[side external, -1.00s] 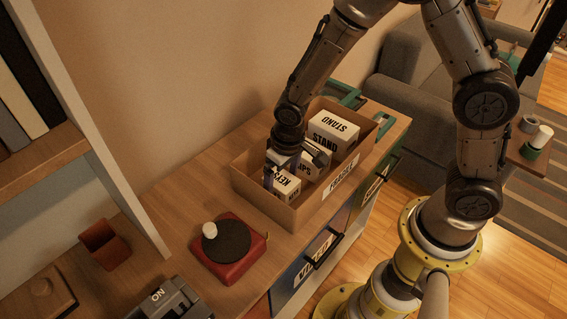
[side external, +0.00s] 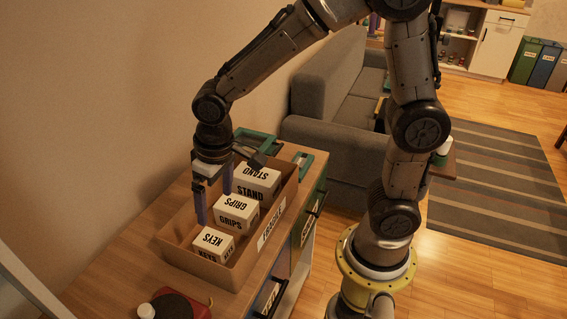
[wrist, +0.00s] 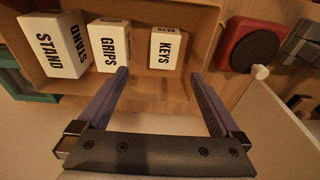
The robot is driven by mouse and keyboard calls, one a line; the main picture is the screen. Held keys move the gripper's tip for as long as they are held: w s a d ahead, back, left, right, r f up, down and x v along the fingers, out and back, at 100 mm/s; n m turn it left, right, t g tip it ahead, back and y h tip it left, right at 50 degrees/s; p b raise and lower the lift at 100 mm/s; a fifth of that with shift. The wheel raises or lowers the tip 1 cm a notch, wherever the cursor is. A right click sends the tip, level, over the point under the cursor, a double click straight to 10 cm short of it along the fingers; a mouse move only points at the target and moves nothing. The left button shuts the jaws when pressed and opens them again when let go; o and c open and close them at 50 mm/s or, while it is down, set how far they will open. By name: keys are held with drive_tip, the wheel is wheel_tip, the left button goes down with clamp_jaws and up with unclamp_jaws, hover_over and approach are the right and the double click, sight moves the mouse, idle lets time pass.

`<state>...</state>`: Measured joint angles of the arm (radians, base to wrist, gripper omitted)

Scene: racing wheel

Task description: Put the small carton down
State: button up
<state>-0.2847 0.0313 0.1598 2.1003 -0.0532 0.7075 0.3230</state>
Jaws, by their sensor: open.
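The small white carton marked KEYS (side external: 213,244) sits upright at the near end of an open cardboard box (side external: 190,264) with a FRAGILE label. It also shows in the wrist view (wrist: 166,47). Beside it in the box stand a white carton marked GRIPS (side external: 236,212) and a larger one marked STAND (side external: 259,182). My gripper (side external: 214,203) is open and empty, over the wall side of the box. In the wrist view its fingertips (wrist: 159,74) are spread, with the KEYS carton beyond them and nothing between them.
The cardboard box stands on a wooden cabinet top (side external: 115,262) against the wall. A red device with a dark disc and white knob (wrist: 250,46) lies just past the box's near end. Green frames (side external: 257,142) lie behind its far end. A grey sofa (side external: 325,105) stands beyond.

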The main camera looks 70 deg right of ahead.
drive_tip(key=s+d+r+t, duration=0.2)
drive_tip(key=s+d+r, duration=0.2)
drive_tip(key=s, duration=0.4)
drive_tip(key=s+d+r+t, duration=0.2)
drive_tip(key=s+d+r, duration=0.2)
drive_tip(key=s+r, duration=0.2)
drive_tip(key=shift+s+d, duration=0.4)
drive_tip(key=shift+s, duration=0.7)
